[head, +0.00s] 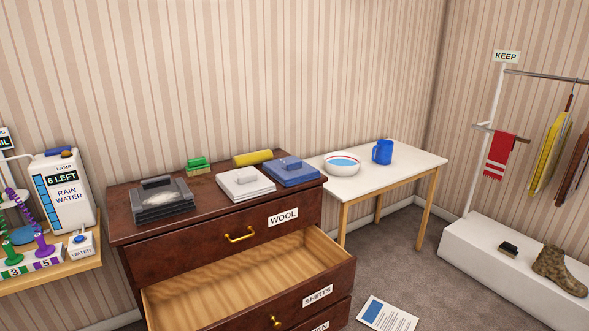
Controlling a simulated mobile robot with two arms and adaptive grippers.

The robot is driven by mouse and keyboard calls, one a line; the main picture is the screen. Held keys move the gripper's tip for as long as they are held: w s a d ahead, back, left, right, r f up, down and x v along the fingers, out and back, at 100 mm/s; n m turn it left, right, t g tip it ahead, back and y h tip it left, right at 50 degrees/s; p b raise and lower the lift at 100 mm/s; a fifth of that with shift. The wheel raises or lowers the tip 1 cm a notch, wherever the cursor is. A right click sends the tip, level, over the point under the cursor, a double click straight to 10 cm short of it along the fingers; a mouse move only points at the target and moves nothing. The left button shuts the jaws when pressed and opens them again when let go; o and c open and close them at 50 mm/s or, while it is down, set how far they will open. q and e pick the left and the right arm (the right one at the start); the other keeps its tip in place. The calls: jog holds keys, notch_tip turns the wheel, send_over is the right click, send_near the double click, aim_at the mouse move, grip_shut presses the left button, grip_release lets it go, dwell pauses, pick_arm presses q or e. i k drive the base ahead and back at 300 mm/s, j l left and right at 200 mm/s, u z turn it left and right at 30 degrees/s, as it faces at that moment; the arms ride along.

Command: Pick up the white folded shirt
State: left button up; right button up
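The white folded shirt (256,188) lies flat on top of the dark brown dresser (222,213), near its front edge. A raised pale part sits on the shirt's upper side. Neither of my grippers shows in the head view.
Behind the shirt are a green folded item (198,167) and a yellow roll (252,158). The drawer labelled SHIRTS (250,277) stands open and empty-looking below.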

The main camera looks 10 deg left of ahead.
aim_at(244, 184)
jog(key=i+l+u, duration=0.3)
jog(key=i+l, duration=0.3)
jog(key=i+l+u, duration=0.3)
jog(key=i+l, duration=0.3)
jog(key=l, duration=0.1)
